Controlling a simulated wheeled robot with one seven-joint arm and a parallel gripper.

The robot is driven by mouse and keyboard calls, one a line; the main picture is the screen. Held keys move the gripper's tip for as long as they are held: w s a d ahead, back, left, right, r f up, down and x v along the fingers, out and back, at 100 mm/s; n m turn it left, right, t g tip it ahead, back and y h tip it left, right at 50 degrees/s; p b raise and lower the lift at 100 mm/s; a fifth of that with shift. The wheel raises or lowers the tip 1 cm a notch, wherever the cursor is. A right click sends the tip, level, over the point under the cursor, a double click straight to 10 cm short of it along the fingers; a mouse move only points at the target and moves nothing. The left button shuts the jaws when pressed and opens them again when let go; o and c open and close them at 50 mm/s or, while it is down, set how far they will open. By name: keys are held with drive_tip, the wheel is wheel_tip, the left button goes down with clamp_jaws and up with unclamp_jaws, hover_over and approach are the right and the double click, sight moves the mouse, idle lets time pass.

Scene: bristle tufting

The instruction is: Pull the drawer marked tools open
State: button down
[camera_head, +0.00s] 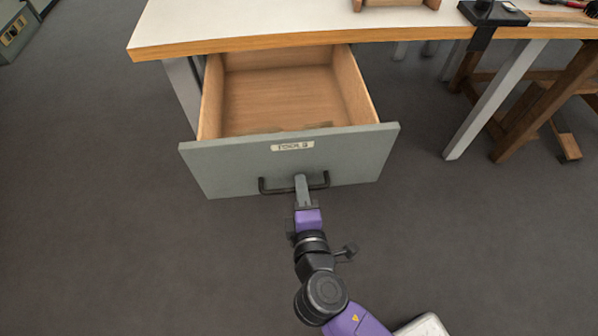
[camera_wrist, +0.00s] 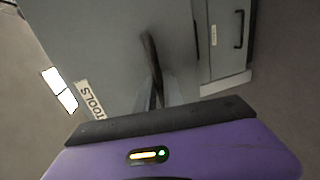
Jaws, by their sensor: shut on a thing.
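The tools drawer (camera_head: 230,172) is a grey-fronted wooden drawer under the workbench, pulled well out. Its label (camera_head: 293,146) reads TOOLS; the label also shows in the wrist view (camera_wrist: 90,98). The inside looks mostly bare, with something small and unclear just behind the front. A black bar handle (camera_head: 264,186) is on the front below the label; it also shows in the wrist view (camera_wrist: 151,52).
The white workbench top (camera_head: 230,24) with a wooden edge lies above the drawer. Table legs and a wooden stand (camera_head: 540,105) are at right. In the wrist view another grey drawer front (camera_wrist: 222,60) with a handle shows. The grey floor around my arm is clear.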

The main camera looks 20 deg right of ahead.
drive_tip(key=shift+s+a, duration=0.15)
drive_tip(key=shift+s, duration=0.3)
drive_tip(key=c, duration=1.8)
unclamp_jaws()
drive_tip(key=shift+o, duration=0.2)
drive_tip(key=v, duration=0.7)
drive_tip(key=shift+s+p, duration=0.35)
drive_tip(key=shift+p, duration=0.05)
drive_tip(key=shift+a, duration=0.15)
